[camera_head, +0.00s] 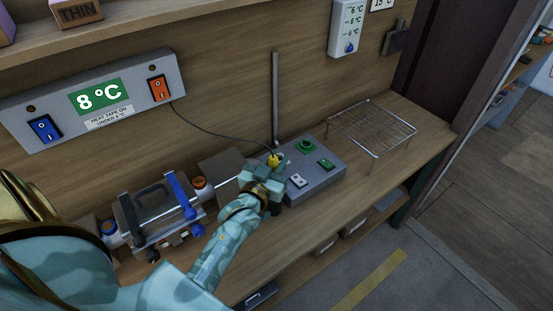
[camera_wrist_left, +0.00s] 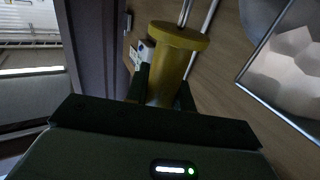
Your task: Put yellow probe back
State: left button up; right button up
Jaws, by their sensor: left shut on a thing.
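The yellow probe (camera_head: 274,160) is held over the bench, beside the left end of a grey control box (camera_head: 318,181). A thin dark cord runs from it up to the wall panel (camera_head: 92,100). My left gripper (camera_head: 271,168) is shut on the probe. In the left wrist view the probe (camera_wrist_left: 172,65) is a yellow cylinder with a wider flange, between the dark fingers of my left gripper (camera_wrist_left: 163,92). The probe's lower part is hidden by the gripper in the head view. My right gripper is not in view.
A pipe assembly with a blue lever (camera_head: 180,193) stands left of my gripper. A wire rack (camera_head: 372,128) stands at right. A grey upright rod (camera_head: 275,95) rises behind the probe.

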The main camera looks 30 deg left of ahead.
pick_arm(q)
notch_tip(320, 180, down, 7)
jog(key=b, duration=0.4)
jog(key=o, duration=1.8)
jog(key=shift+r, duration=0.1)
jog(key=shift+o, duration=0.4)
jog(key=shift+d, duration=0.1)
jog(key=shift+r, duration=0.1)
